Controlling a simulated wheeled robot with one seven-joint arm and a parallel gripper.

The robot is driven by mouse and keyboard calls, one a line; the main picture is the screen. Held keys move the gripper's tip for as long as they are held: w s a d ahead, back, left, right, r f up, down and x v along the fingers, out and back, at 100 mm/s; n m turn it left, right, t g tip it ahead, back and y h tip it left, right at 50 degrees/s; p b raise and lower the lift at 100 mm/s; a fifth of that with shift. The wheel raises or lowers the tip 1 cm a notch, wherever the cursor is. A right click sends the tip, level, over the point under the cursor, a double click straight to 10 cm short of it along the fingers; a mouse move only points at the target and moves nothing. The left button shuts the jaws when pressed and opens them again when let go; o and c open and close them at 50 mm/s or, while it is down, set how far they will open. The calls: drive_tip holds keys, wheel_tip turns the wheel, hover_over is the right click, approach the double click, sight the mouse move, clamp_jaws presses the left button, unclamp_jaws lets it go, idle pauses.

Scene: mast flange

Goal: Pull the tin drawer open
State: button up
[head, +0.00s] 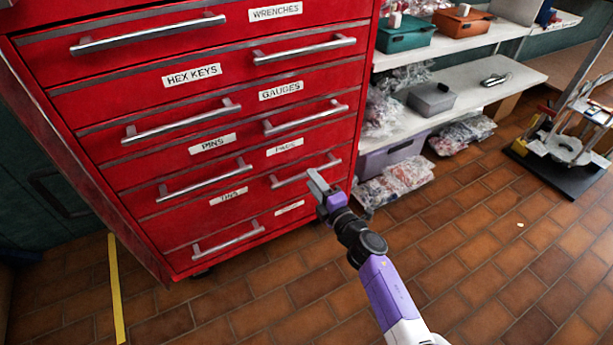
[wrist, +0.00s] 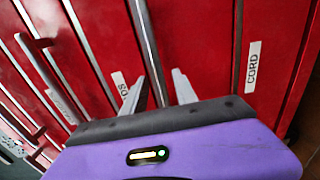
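The red cabinet's tin drawer (head: 262,190) is the second from the bottom. Its label (head: 228,196), small and hard to read, is on the left of its front. Its bar handle (head: 292,180) is on the right; in the wrist view the bar (wrist: 147,45) runs down between my fingers. My gripper (head: 317,181) is at the handle's right part. In the wrist view my gripper (wrist: 163,85) is open, one finger on each side of the bar, with a visible gap to the right finger. The drawer looks closed, flush with its neighbours.
The drawer labelled CORD (wrist: 253,65) is just below, with its own handle (head: 228,238). Other closed drawers are above. White shelves (head: 490,88) with bins stand to the right. The tiled floor (head: 270,300) before the cabinet is clear; a yellow strip (head: 116,290) lies at left.

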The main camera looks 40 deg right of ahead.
drive_tip(key=shift+b+x, duration=0.45)
drive_tip(key=shift+x, duration=1.5)
clamp_jaws()
